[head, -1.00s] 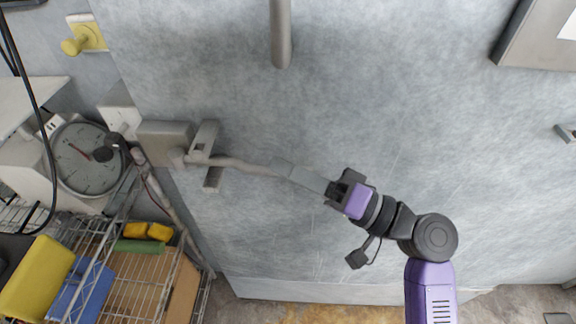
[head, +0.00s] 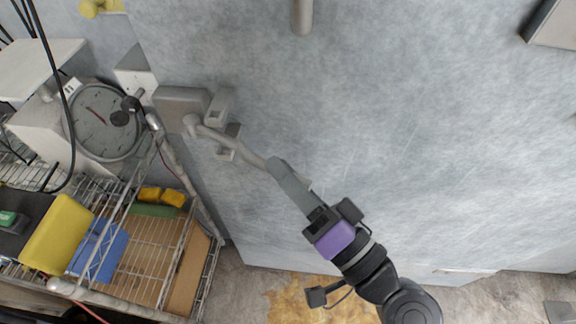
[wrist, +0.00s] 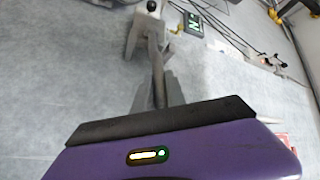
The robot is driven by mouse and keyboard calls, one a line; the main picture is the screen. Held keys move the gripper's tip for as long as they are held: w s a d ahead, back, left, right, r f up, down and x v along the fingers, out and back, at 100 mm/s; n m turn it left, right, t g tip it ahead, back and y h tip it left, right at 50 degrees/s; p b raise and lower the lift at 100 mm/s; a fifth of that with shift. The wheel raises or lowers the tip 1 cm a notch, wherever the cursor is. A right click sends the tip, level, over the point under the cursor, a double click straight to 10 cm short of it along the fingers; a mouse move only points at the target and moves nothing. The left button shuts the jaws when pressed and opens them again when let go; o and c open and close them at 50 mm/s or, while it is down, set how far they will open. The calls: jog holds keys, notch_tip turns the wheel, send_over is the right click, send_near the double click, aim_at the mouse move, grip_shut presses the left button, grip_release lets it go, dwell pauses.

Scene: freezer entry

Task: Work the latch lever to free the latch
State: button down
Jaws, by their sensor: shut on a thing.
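The latch lever (head: 238,149) is a grey bent rod with a flat grip at its free end. It runs from the latch housing (head: 183,106) on the grey freezer door, slanting down and right. A grey bracket (head: 219,106) stands beside the rod near its pivot. My gripper (head: 311,211) is shut on the flat end of the lever. In the wrist view the lever (wrist: 157,70) runs away from my gripper towards the latch; my purple gripper body hides the held end.
A wire shelf (head: 140,262) with a yellow bin (head: 58,233) and a blue bin (head: 98,250) stands at the left. A round gauge (head: 104,121) is above it. A vertical door handle (head: 302,14) is at the top. The door surface right of the lever is clear.

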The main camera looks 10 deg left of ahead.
jog(key=c, duration=1.4)
grip_release()
jog(key=shift+a, duration=0.1)
jog(key=shift+o, duration=0.2)
jog(key=b+v, duration=0.3)
jog(key=v, duration=0.4)
jog(key=shift+s+d, duration=0.2)
jog(key=shift+d, duration=0.15)
jog(key=shift+f, duration=0.1)
